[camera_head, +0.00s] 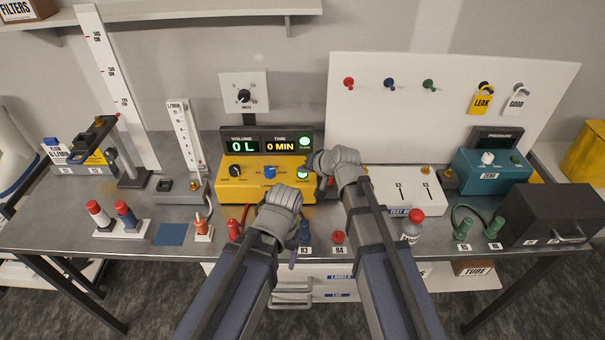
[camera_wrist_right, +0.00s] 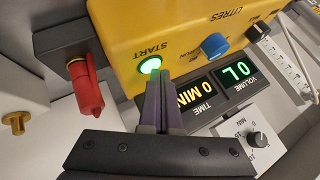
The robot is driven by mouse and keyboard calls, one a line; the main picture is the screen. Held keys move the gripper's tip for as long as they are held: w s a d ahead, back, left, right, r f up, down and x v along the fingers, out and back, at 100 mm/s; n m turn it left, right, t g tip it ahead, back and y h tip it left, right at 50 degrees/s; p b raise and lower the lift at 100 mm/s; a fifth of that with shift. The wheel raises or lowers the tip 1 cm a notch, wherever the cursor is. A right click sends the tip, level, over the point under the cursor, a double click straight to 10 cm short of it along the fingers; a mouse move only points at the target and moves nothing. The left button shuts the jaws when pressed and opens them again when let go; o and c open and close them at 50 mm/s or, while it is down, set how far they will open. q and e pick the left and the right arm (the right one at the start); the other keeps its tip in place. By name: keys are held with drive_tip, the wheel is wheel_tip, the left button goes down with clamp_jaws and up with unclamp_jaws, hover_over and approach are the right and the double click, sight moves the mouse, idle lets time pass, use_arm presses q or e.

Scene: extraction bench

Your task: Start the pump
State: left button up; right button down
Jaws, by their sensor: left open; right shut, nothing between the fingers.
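The yellow pump box (camera_head: 228,193) stands mid-bench, with a blue knob (camera_head: 270,172) on its front. Its display (camera_head: 262,146) above reads VOLUME 0 L and TIME 0 MIN. The START button (camera_head: 303,174) glows green; it also shows in the right wrist view (camera_wrist_right: 150,65). My right gripper (camera_head: 313,163) is shut and empty at the pump's right end. In the right wrist view, its purple fingertips (camera_wrist_right: 158,84) are right at the START button; I cannot tell whether they touch it. My left gripper (camera_head: 283,200) is open in front of the pump, its fingers largely hidden.
A red lever (camera_wrist_right: 88,92) is close beside my right fingers. Right of my right arm stand a white box (camera_head: 400,187) and a teal pressure unit (camera_head: 490,172). Small coloured fittings, including a red one (camera_head: 234,230), line the front edge. A round green light (camera_head: 304,141) glows by the display.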

sight(304, 178)
drive_tip(key=shift+r, duration=0.15)
drive_tip(key=shift+r+p, duration=0.7)
drive_tip(key=shift+p, duration=0.15)
wheel_tip(304, 178, up, 5)
drive_tip(key=p, duration=0.5)
drive_tip(key=shift+s+f, duration=0.1)
idle(0.6)
drive_tip(key=s+f+n+g+h, duration=0.1)
drive_tip(key=s+f, duration=0.1)
drive_tip(key=s, duration=0.3)
drive_tip(key=s+f+n+g+h+b, duration=0.1)
drive_tip(key=s+f+g, duration=0.1)
drive_tip(key=s, duration=0.2)
drive_tip(key=s+f+n+g, duration=0.1)
drive_tip(key=s+f, duration=0.2)
drive_tip(key=s, duration=0.2)
drive_tip(key=shift+s+d+n+g+h+b, duration=0.3)
drive_tip(key=shift+h+b, duration=0.05)
drive_tip(key=shift+h, duration=0.05)
drive_tip(key=s+d+f+n+g+h, duration=0.2)
drive_tip(key=s+d+g+h, duration=0.1)
drive_tip(key=s, duration=0.8)
drive_tip(key=shift+d+h+b, duration=0.45)
drive_tip(key=shift+d+h, duration=0.05)
drive_tip(key=shift+d, duration=0.5)
